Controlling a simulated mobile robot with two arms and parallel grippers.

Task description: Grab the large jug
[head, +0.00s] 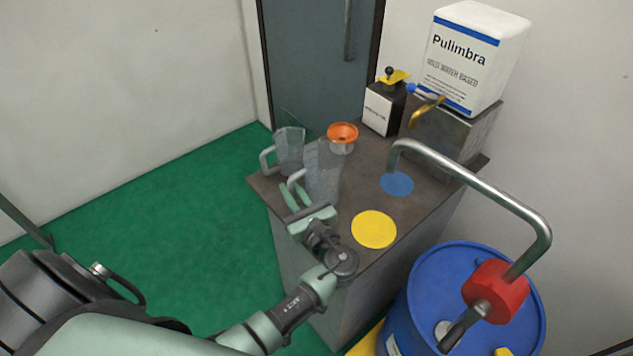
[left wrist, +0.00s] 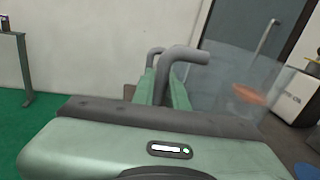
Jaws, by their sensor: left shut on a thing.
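The large jug (head: 325,172) is clear, with a grey handle (head: 297,180), and stands upright near the left edge of the dark countertop. My left gripper (head: 293,188) is at its handle side. In the left wrist view its two green fingers (left wrist: 165,88) are shut on the grey handle (left wrist: 186,54), and the clear jug wall (left wrist: 228,85) is just to the right. The head view cannot show clearly whether the jug's base touches the counter. My right gripper is not in view.
A smaller clear jug (head: 290,146) stands just behind. An orange funnel (head: 342,131), a blue disc (head: 397,184) and a yellow disc (head: 374,230) are on the counter (head: 350,198). A blue drum (head: 425,300) with a bent metal pipe (head: 500,197) stands at front right.

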